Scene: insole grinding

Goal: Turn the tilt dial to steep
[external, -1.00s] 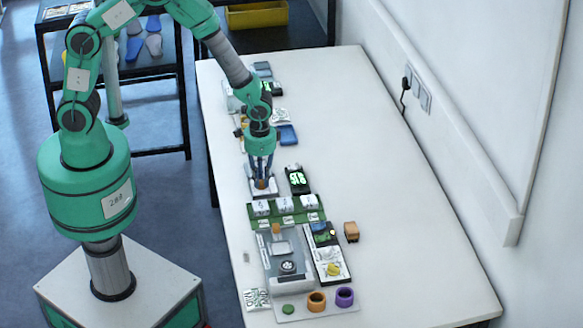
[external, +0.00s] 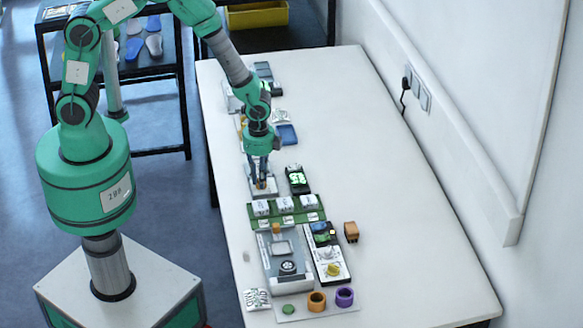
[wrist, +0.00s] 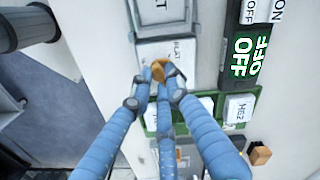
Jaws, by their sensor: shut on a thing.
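The tilt dial is a small orange-brown knob (wrist: 172,72) on a pale grey plate (wrist: 150,52) near the table's left edge. Part of the word FLAT shows on the plate beside the knob in the wrist view. My gripper (wrist: 154,88) has its blue fingers closed around the knob from above, and it also shows at the plate in the external view (external: 262,183). The fingers hide part of the knob and some of the lettering, so I cannot read which setting it points at.
A black switch unit (external: 298,180) with a green OFF label stands just right of the plate. A green rack (external: 287,219) with several white blocks is close in front. Grey machine parts and coloured rings lie nearer the camera. The table's right side (external: 390,200) is mostly clear.

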